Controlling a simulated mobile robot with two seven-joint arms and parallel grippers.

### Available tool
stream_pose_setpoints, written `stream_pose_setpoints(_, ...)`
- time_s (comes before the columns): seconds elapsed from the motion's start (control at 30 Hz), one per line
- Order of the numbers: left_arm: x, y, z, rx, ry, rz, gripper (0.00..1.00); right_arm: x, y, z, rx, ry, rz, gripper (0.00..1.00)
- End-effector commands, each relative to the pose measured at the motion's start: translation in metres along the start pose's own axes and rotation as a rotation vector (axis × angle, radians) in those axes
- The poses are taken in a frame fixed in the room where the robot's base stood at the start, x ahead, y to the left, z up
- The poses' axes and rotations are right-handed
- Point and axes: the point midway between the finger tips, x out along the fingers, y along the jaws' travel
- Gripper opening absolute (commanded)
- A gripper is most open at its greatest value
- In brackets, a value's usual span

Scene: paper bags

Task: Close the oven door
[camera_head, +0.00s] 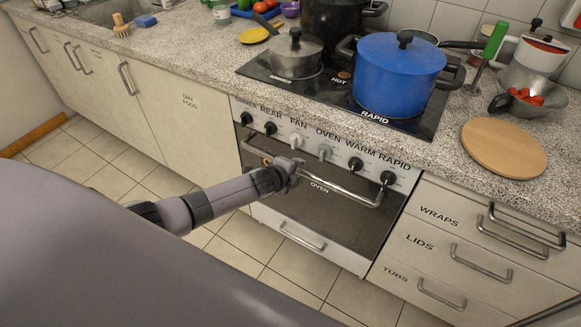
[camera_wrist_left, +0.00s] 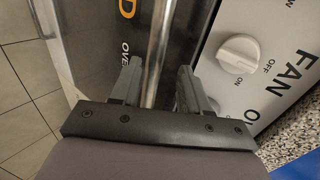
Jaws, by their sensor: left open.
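The oven door (camera_head: 330,215), with dark glass and the word OVEN, stands upright or nearly so below the knob panel. I cannot tell whether a small gap is left at its top. Its metal bar handle (camera_head: 345,193) runs across the top. My left gripper (camera_head: 293,164) is at the handle's left half, in front of the door. In the left wrist view the handle (camera_wrist_left: 157,50) runs between the two fingers of the left gripper (camera_wrist_left: 160,75). The fingers are apart and not clamped on the bar. My right gripper is not in view.
Above is the knob panel (camera_head: 320,145); a FAN knob (camera_wrist_left: 238,53) is close to the fingers. A blue pot (camera_head: 398,75) and a steel pot (camera_head: 296,55) stand on the hob. Drawers (camera_head: 460,245) flank the oven at right. Tiled floor (camera_head: 240,250) in front is clear.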

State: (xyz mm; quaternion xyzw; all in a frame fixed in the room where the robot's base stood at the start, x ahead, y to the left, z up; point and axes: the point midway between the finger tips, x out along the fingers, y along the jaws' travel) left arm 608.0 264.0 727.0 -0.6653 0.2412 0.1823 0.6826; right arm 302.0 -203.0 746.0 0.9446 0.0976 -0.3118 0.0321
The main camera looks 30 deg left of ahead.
Motion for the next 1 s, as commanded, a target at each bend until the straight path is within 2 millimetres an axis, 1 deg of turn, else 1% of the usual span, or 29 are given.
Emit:
stream_pose_setpoints(0.03,-0.008,-0.002,0.001,0.000,0.000,0.000,0.45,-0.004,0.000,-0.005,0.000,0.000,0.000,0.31)
stream_pose_setpoints(0.07,-0.011,-0.002,0.001,0.001,0.000,0.000,0.45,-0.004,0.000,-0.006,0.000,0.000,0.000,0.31)
stream_pose_setpoints(0.4,-0.029,-0.001,0.001,0.000,-0.002,-0.002,0.45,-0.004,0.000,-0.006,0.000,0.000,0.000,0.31)
stream_pose_setpoints(1.0,-0.031,0.000,0.000,-0.001,-0.001,-0.001,0.45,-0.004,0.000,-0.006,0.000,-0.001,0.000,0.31)
